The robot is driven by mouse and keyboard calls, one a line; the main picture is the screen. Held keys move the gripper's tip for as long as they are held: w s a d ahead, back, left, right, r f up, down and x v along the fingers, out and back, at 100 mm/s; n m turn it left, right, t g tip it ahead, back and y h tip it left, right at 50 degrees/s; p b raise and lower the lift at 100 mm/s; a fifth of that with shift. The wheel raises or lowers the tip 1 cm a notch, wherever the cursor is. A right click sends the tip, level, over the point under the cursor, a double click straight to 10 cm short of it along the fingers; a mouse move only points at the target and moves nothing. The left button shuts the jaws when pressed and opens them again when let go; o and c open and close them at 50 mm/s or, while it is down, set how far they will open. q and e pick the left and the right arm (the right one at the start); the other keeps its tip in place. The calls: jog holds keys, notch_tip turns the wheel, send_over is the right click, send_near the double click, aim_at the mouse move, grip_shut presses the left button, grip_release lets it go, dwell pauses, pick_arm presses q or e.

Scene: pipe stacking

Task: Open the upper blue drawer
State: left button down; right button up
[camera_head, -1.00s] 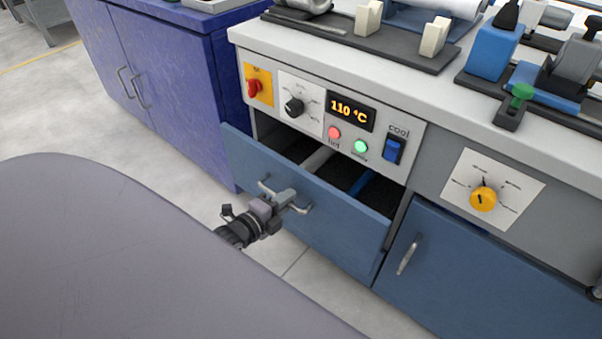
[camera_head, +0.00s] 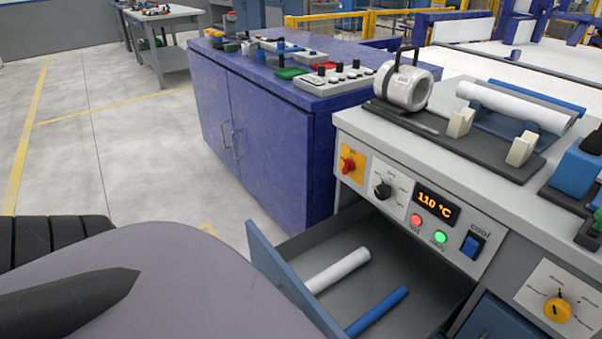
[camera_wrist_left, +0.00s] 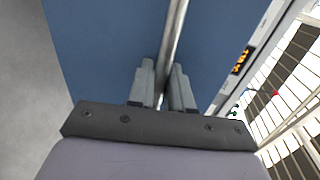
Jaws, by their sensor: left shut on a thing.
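The upper blue drawer (camera_head: 290,278) stands pulled out from the grey-white workbench in the head view. A white pipe (camera_head: 338,270) and a blue pipe (camera_head: 377,311) lie inside it. In the left wrist view the blue drawer front (camera_wrist_left: 105,40) fills much of the picture, with its metal handle (camera_wrist_left: 176,35) running up from between the fingers. My left gripper (camera_wrist_left: 162,85) is shut on the handle. My right gripper is in neither view.
The workbench (camera_head: 350,120) carries a control panel reading 110 °C (camera_head: 437,207) and a roller fixture (camera_head: 515,108). A purple cabinet (camera_head: 265,140) with small devices on top stands left of it. Open floor (camera_head: 90,130) lies at the far left.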

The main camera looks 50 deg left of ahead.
pick_arm(q)
jog(key=shift+s, duration=0.55)
jog(key=c, duration=1.2)
grip_release()
jog(key=shift+p+v, duration=0.6)
jog(key=shift+v, duration=3)
